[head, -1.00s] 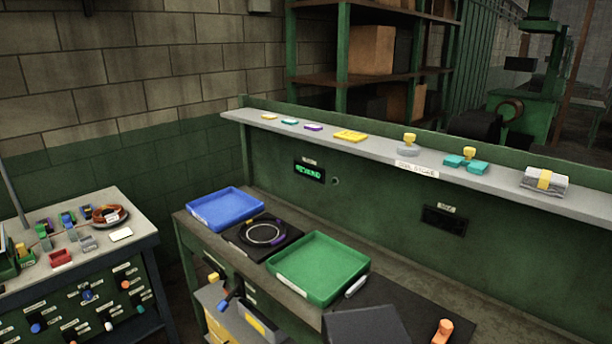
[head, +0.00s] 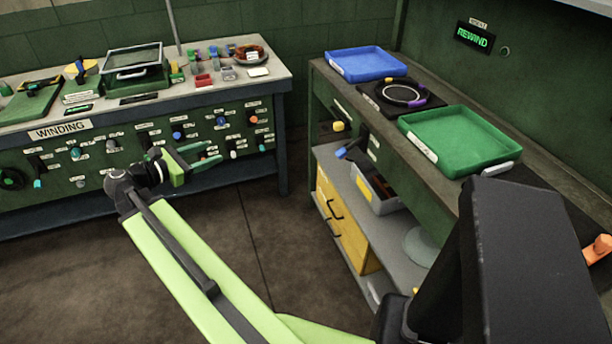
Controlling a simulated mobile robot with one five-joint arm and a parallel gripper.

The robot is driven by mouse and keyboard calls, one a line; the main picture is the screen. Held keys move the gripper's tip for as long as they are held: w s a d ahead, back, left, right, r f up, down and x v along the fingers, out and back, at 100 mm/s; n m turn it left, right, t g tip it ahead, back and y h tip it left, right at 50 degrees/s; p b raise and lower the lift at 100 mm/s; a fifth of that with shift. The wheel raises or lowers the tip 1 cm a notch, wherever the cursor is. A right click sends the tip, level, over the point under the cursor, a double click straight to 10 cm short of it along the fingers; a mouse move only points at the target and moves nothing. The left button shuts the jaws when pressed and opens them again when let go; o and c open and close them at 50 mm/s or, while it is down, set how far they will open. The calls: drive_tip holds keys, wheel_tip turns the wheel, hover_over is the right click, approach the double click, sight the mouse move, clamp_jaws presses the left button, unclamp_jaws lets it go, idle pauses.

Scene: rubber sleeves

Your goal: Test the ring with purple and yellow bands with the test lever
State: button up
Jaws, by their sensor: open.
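The pale ring (head: 417,102) lies flat on a black square plate (head: 372,97) on the right bench; a purple band and a small yellow mark show on it. A blue-handled lever (head: 347,150) and a yellow knob (head: 338,127) stick out of that bench's front; their labels are too small to read, so I cannot tell which is the test lever. My gripper (head: 212,154) is open and empty, in front of the winding bench's panel, left of the ring and apart from it.
A blue tray (head: 340,68) and a green tray (head: 425,150) flank the plate. A green display (head: 474,38) reads REWIND. The winding bench (head: 180,97) carries small parts and many knobs. Open floor (head: 255,235) lies between the benches. An orange handle (head: 597,250) stands at right.

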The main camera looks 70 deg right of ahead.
drive_tip(key=s+d+f+m+g+b, duration=0.1)
drive_tip(key=s+d+f+g+b, duration=0.15)
drive_tip(key=s+d+b, duration=0.2)
drive_tip(key=s+d+f+m+g+b, duration=0.1)
drive_tip(key=s+d+f+g+b, duration=0.1)
drive_tip(key=s+d+f+b, duration=0.3)
drive_tip(key=m+g+y+b, duration=0.2)
approach(340, 154)
drive_tip(key=x, duration=0.7)
drive_tip(key=f+x, duration=0.1)
drive_tip(key=x, duration=0.2)
drive_tip(key=shift+w+d, duration=0.1)
drive_tip(key=shift+d, duration=0.5)
clamp_jaws()
